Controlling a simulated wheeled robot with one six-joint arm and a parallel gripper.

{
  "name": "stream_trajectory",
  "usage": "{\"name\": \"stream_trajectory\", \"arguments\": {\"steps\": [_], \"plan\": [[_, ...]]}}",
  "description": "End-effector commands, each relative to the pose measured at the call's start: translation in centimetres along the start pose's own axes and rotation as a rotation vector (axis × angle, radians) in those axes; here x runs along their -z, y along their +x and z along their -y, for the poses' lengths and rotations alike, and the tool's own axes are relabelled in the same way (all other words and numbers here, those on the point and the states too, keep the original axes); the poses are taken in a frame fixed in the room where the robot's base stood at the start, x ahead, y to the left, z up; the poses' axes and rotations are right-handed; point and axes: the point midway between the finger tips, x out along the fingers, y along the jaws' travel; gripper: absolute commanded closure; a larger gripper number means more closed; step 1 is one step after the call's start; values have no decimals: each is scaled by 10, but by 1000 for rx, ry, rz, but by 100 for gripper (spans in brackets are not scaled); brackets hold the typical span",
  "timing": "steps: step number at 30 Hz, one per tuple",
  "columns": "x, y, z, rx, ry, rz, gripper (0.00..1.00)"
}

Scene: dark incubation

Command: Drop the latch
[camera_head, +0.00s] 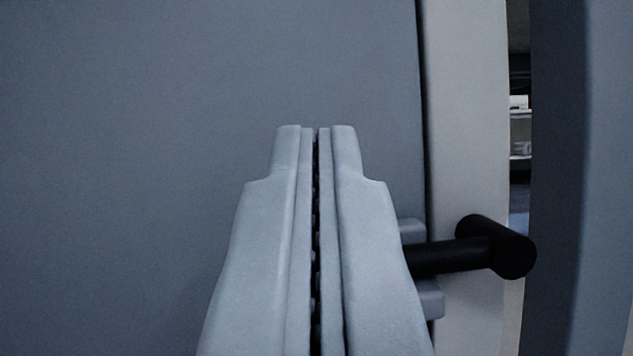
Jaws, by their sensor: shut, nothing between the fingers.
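My gripper (316,130) is shut and empty, pointing ahead at a large flat blue-grey door panel (200,90). A black latch bar (450,257) with a thick round knob end (512,252) lies roughly level to the right of my gripper. It reaches across the door's right edge in front of the pale frame post (466,120). A grey bracket (430,297) shows around the bar beside my right finger. The bar's left end is hidden behind that finger. I cannot tell whether the finger touches the bar.
A dark blue-grey upright panel (580,180) stands at the far right. Between it and the post is a narrow gap, with pale shelves (520,128) visible far behind. The door face to the upper left of my gripper is clear.

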Motion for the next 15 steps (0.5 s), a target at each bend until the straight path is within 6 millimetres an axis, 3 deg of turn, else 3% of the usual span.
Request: {"name": "stream_trajectory", "arguments": {"steps": [9, 15], "plan": [[-2, -54, -2, -1, 0, 3, 100], [-1, -78, -4, -1, 0, 2, 100]]}}
